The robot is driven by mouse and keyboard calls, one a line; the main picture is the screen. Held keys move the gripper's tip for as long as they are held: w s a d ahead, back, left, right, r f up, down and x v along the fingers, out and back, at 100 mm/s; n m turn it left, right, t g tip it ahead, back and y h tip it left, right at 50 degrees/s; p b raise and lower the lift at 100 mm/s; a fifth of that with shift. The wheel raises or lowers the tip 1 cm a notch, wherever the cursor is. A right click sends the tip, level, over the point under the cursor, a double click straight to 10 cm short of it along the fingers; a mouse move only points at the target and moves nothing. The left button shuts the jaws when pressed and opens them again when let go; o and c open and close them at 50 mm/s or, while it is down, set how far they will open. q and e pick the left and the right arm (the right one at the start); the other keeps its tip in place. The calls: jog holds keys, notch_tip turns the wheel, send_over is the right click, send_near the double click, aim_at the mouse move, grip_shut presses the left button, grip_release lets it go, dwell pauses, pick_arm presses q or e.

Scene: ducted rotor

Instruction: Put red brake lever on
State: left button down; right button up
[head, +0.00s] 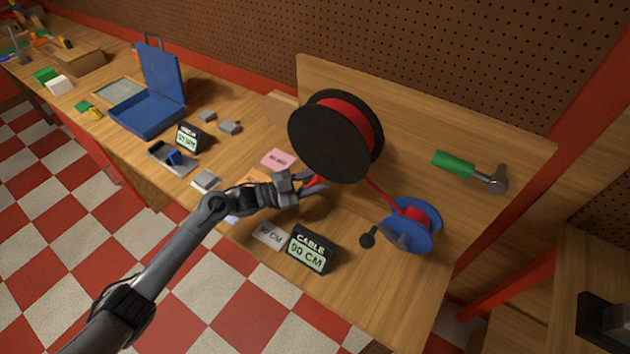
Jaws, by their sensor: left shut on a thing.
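My left gripper (314,188) reaches in from the left and is shut at the lower left edge of the large black spool (322,139). A small red part, which looks like the red brake lever (316,181), shows between its fingers, close below the spool's rim. The fingers and the spool hide most of it, so I cannot tell its angle. The large spool carries red cable (352,122), and a red strand runs down right to a smaller blue spool (425,240) with a dark crank knob (367,240). My right gripper is not in view.
A pink note (279,159) lies left of the large spool. An open blue case (150,112) stands farther left. A green-handled hammer (470,171) is at right.

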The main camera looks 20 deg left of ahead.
pick_arm(q)
jog(key=c, duration=1.1)
grip_release()
jog(key=shift+a, duration=0.1)
jog(key=v, duration=1)
jog(key=shift+s+a, duration=0.2)
jog(key=shift+a, duration=0.15)
jog(key=shift+s, duration=0.1)
